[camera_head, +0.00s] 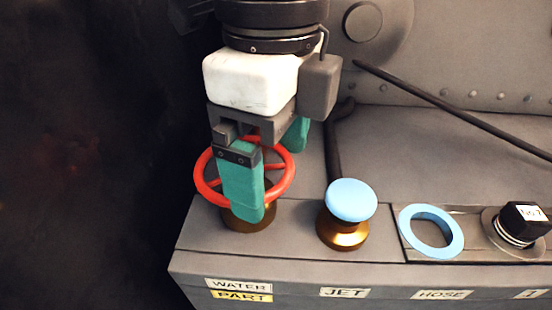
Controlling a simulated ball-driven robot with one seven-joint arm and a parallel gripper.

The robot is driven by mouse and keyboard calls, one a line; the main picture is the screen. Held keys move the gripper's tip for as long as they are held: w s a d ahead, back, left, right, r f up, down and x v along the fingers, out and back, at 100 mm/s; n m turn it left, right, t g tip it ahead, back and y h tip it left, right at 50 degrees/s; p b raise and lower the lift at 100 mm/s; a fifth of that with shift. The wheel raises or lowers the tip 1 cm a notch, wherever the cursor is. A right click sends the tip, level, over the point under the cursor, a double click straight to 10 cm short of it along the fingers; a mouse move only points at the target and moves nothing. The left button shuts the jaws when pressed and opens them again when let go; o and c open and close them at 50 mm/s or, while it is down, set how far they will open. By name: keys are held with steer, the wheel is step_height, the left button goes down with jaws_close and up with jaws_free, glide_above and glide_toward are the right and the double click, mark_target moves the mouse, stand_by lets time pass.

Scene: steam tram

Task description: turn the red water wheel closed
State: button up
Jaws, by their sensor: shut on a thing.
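The red water wheel (204,190) is a spoked ring lying flat above a brass base (248,218) at the left end of the grey ledge. A "WATER" label (238,286) with a yellow "PART" label below it is on the ledge's front. My gripper (268,165) comes down from above with teal fingers. One finger stands in front of the wheel's near part, the other is behind at the right. The gripper is shut on the wheel. The fingers hide the wheel's middle and part of its rim.
A blue-topped brass knob (349,202) labelled "JET" stands close to the right. Further right are a light blue ring (405,232) and a black cap (524,217) marked "No.7". A dark rod (450,108) slants behind. The left side is dark.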

steer(key=m, duration=0.1)
steer(key=m+b, duration=0.1)
steer(key=m, duration=0.1)
steer(key=s+a+m+b, duration=0.1)
steer(key=shift+m, duration=0.3)
steer(key=shift+r, duration=0.1)
stand_by(0.4)
steer(key=o, duration=0.7)
step_height(320, 180, up, 11)
steer(key=p, duration=0.8)
steer(key=shift+s+f, duration=0.1)
steer(key=shift+f, duration=0.1)
